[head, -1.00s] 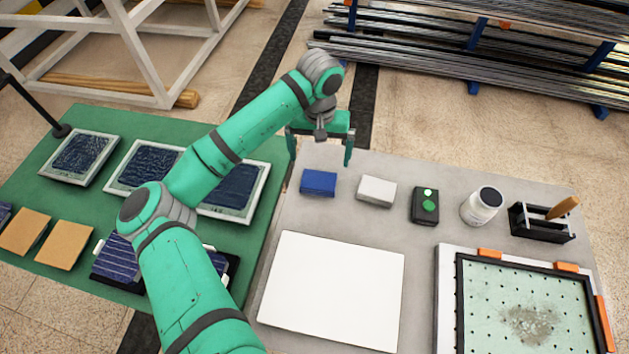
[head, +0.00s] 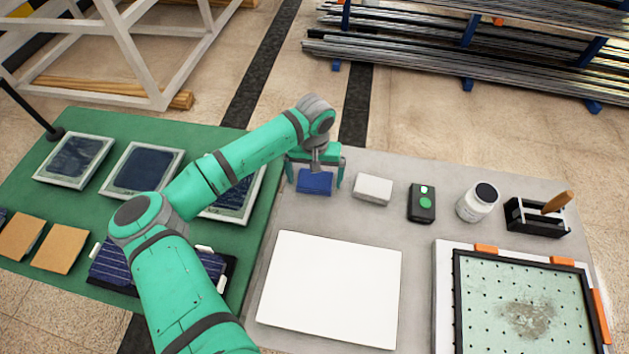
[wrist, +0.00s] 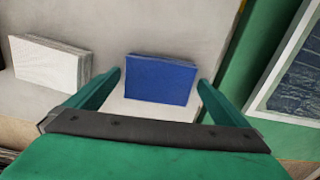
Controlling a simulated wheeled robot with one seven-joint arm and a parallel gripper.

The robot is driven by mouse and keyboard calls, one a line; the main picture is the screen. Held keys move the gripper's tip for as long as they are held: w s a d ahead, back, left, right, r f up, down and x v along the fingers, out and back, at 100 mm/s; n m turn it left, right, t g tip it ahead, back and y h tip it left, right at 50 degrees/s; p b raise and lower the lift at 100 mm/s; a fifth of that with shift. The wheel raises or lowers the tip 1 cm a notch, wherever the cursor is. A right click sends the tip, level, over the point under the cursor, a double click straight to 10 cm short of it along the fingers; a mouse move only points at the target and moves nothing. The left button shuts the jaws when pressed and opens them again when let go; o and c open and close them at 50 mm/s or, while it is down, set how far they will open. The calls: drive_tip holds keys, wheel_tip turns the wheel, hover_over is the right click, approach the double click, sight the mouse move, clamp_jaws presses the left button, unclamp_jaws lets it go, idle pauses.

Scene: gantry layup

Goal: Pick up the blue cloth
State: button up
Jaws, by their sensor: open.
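The blue cloth (head: 314,182) is a small folded block lying on the grey table, near its back left corner. It also shows in the wrist view (wrist: 160,80), centred ahead of my fingers. My gripper (head: 314,184) is open, with one finger on each side of the cloth in the head view. In the wrist view my gripper (wrist: 158,80) has its fingertips to the left and right of the cloth, with small gaps. The fingers do not visibly touch it. I cannot tell the exact height of the fingertips above the table.
A white folded cloth (head: 372,189) lies right of the blue one. Further right are a black box with green buttons (head: 421,203), a white jar (head: 477,203) and a black holder (head: 537,217). A white sheet (head: 331,290) lies in front. Framed panels (head: 143,170) lie on the green mat.

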drive_tip(key=c, duration=1)
drive_tip(key=shift+c, duration=0.2)
wheel_tip(320, 180, up, 28)
drive_tip(key=shift+w, duration=0.15)
drive_tip(key=shift+a, duration=0.1)
